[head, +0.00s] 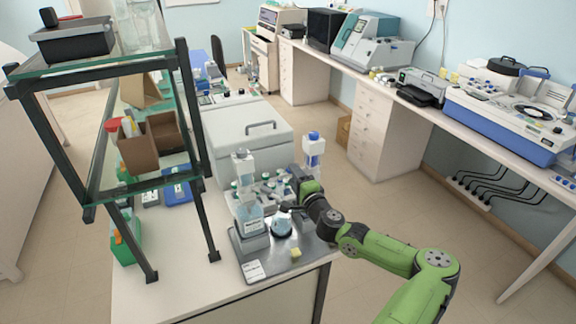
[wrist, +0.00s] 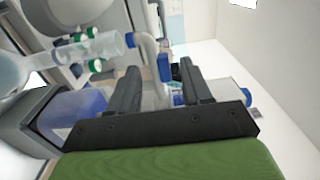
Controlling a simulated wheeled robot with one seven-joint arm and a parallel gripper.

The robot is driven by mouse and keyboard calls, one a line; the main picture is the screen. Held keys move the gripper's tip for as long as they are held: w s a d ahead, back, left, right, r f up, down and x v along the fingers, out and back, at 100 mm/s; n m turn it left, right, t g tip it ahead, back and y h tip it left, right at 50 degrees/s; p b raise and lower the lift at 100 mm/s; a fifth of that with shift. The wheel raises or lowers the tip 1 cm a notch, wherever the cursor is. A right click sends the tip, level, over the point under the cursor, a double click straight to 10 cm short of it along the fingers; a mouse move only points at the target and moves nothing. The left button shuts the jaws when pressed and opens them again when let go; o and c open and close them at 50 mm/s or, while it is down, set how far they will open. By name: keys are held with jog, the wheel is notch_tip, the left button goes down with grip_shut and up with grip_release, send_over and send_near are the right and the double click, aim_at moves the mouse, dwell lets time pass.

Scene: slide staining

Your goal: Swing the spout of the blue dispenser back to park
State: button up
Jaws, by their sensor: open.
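The blue dispenser (head: 313,152), a clear bottle with a blue top, stands beyond my gripper (head: 297,180) at the back right of the bench in the head view. In the wrist view my gripper (wrist: 160,70) is open, its two dark fingers apart. A pale bent tube with a blue end piece (wrist: 163,68), seemingly the spout, shows between the fingertips. I cannot tell whether either finger touches it. Behind the fingers lies a clear and blue body, partly hidden.
A second dispenser with pale blue liquid (head: 249,218) and a round flask (head: 282,224) stand on a grey tray (head: 290,268), close left of my gripper. Several green-capped bottles (head: 262,190) stand behind. A glass shelf rack (head: 85,62) rises at left. A yellow block (head: 295,252) lies on the tray.

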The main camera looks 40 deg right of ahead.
jog(key=x, duration=0.4)
jog(key=shift+w+d, duration=0.1)
jog(key=shift+w, duration=0.25)
jog(key=shift+c, duration=0.5)
jog(key=shift+r, duration=0.1)
grip_shut()
